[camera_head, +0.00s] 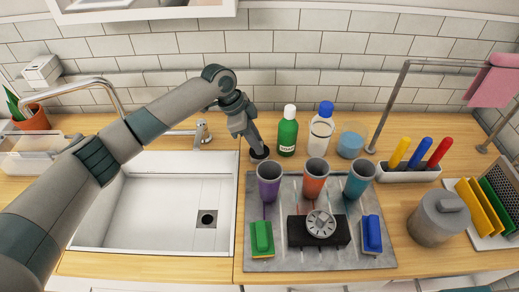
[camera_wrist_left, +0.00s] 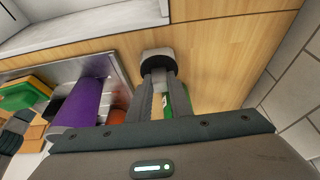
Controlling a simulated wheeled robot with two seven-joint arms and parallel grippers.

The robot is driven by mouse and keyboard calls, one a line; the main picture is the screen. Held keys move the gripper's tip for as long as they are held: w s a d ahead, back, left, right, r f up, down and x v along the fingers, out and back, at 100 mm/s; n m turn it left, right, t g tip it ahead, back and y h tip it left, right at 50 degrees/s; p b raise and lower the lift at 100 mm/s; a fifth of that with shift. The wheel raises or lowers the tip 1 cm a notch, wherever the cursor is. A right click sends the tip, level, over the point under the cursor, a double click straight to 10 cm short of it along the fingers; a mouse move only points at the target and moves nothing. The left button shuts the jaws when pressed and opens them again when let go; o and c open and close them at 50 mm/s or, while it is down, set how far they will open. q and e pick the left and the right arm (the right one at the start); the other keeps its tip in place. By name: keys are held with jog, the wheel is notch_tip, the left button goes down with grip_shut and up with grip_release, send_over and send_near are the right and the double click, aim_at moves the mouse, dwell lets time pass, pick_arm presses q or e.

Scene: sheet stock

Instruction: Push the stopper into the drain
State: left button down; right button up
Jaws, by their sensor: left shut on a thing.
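My left gripper (camera_head: 256,143) is shut on the stopper (camera_head: 260,153), a small dark round piece. They are on or just above the wooden counter behind the grey mat, right of the sink; I cannot tell if the stopper touches the wood. In the left wrist view the stopper (camera_wrist_left: 157,60) sits at the tips of the fingers (camera_wrist_left: 158,82). The drain (camera_head: 206,218) is a dark round hole in a square plate in the floor of the white sink (camera_head: 140,205), uncovered. My right gripper is not in view.
Purple (camera_head: 269,182), orange (camera_head: 315,178) and teal (camera_head: 359,180) cups stand on the grey mat (camera_head: 290,262). Green (camera_head: 288,135) and clear (camera_head: 320,135) bottles stand just right of the gripper. A faucet (camera_head: 110,88) arches at the sink's back left. The sink basin is empty.

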pick_arm(q)
jog(key=shift+r, duration=0.1)
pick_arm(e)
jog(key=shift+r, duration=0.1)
